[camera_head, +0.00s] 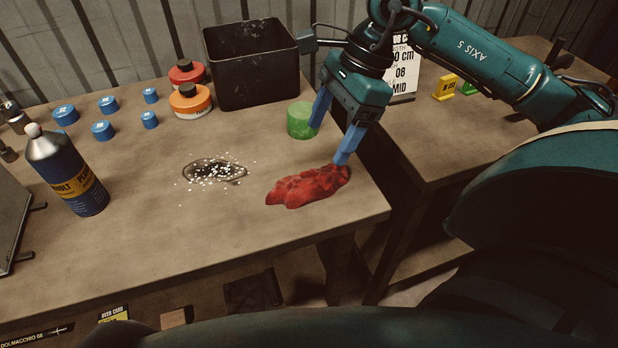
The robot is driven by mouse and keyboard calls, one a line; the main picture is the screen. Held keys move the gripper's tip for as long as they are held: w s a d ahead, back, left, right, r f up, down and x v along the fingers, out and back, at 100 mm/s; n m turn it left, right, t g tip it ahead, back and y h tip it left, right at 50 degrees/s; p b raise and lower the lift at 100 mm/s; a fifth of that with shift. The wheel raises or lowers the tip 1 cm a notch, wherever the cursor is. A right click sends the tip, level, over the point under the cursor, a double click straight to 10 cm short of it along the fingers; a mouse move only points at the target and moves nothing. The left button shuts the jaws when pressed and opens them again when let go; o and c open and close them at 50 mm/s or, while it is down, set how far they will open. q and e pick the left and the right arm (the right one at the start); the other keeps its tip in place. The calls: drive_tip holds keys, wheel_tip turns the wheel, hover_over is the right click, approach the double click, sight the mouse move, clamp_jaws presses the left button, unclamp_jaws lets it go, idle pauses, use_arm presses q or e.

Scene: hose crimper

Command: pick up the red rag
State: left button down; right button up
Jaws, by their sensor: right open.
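The red rag (306,187) lies crumpled on the wooden workbench (120,245), near its right front corner. My right gripper (328,145) is open above the rag's right end, with its two blue fingers apart. The nearer finger's tip is at the rag's right edge; I cannot tell whether it touches. The other finger is farther back, beside the green cylinder (301,119). Nothing is held between the fingers. My left gripper is not in view.
A dark spill with white bits (214,171) lies left of the rag. A black bin (252,65), orange container (189,102) and red container (186,73) stand behind. A bottle (66,170) and several blue caps (103,130) are left. A gap separates a second table (440,150).

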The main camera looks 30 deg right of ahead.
sight(316, 171)
drive_tip(key=x, duration=0.4)
drive_tip(key=shift+a+f, duration=0.1)
drive_tip(key=shift+f, duration=0.15)
drive_tip(key=shift+d+p+x, duration=0.2)
drive_tip(key=shift+p+x, duration=0.05)
drive_tip(key=shift+x, duration=1.05)
drive_tip(key=shift+d+p+x, duration=0.2)
drive_tip(key=shift+p+x, duration=0.05)
drive_tip(key=shift+x, duration=1)
drive_tip(key=shift+f, duration=0.15)
drive_tip(key=c, duration=1)
